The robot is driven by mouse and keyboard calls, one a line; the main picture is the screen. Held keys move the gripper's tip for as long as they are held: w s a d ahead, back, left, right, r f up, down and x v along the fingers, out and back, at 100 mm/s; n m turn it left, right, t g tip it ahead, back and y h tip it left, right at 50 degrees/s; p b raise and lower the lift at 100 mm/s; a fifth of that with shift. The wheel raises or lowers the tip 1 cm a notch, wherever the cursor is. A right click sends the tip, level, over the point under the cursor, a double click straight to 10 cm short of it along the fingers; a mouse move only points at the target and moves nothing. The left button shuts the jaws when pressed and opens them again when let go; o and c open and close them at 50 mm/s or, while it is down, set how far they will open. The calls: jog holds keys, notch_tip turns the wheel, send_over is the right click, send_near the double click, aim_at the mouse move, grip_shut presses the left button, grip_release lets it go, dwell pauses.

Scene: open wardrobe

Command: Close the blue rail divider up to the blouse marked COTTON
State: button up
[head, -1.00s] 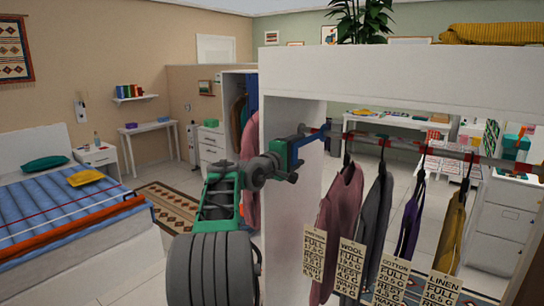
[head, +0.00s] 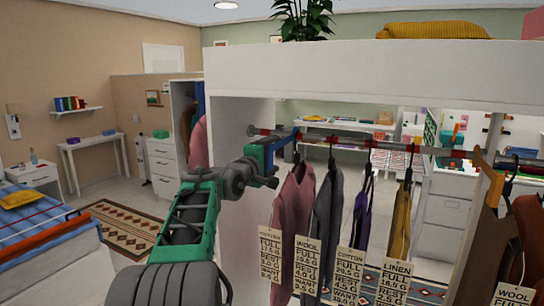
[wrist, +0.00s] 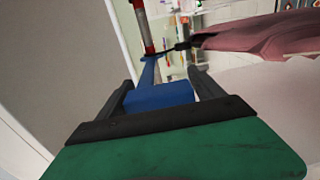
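The blue rail divider (head: 292,136) sits on the red-banded grey rail (head: 345,141), near its left end. In the wrist view its blue block (wrist: 158,96) lies between the two dark fingers. My gripper (head: 272,165) is shut on it; the fingers (wrist: 162,80) flank the block closely. The pink garment (head: 292,235), tagged COTTON (head: 270,255), hangs just right of the divider; in the wrist view its pink cloth (wrist: 265,38) is close right of it. The purple garment (head: 362,215) also has a COTTON tag (head: 350,275). A grey garment tagged WOOL (head: 326,220) hangs between them.
A mustard garment tagged LINEN (head: 400,220) hangs further right. An orange upright piece (head: 488,185) is on the rail, with brown and red-orange garments beyond. The white wardrobe side panel (head: 235,200) stands at the rail's left end.

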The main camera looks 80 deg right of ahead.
jog(key=shift+o, duration=1.1)
jog(key=b+v, duration=0.2)
jog(key=v, duration=0.6)
